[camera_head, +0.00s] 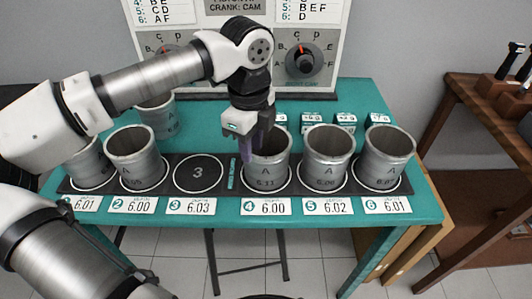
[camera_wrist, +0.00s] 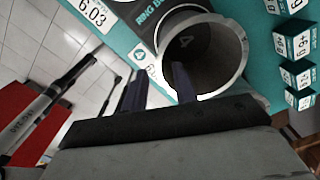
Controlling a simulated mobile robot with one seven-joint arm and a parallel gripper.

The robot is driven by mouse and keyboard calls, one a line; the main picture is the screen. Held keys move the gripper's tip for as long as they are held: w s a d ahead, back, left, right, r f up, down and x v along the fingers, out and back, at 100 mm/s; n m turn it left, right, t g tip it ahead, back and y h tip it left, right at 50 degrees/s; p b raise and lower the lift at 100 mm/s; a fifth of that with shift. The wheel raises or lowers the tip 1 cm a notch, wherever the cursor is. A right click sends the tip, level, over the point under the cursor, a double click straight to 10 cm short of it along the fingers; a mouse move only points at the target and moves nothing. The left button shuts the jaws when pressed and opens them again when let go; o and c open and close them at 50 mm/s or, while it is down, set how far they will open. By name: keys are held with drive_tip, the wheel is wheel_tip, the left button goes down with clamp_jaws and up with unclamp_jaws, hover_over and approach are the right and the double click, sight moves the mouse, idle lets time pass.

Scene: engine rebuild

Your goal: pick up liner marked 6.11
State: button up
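The grey metal liner marked A 6.11 (camera_head: 267,172) stands upright in slot 4 of the black rack, above a card reading 6.00. Its open top and bore also show in the wrist view (camera_wrist: 225,55), with a 4 visible through the bore. My gripper (camera_head: 252,150) points down at the liner's left rim. In the wrist view my gripper (camera_wrist: 157,78) has one dark finger inside the bore and the other outside the wall. A gap shows between the outer finger and the wall, so the fingers look open. The outer fingertip's depth is hard to tell.
Other liners stand in slots 1, 2, 5 (camera_head: 328,155) and 6 (camera_head: 388,158); slot 3 (camera_head: 199,174) is empty. Another liner (camera_head: 157,117) stands behind the rack at left. Small marked boxes (camera_head: 312,119) sit behind slots 4 to 6. A board with dials (camera_head: 240,50) stands at the back.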

drive_tip(key=shift+s+d+f+p, duration=0.15)
drive_tip(key=shift+f+p, duration=0.35)
drive_tip(key=shift+f, duration=0.85)
drive_tip(key=shift+w+d+f+p, duration=0.15)
drive_tip(key=shift+f+p, duration=0.3)
drive_tip(key=shift+f, duration=0.85)
drive_tip(key=shift+s, duration=0.1)
clamp_jaws()
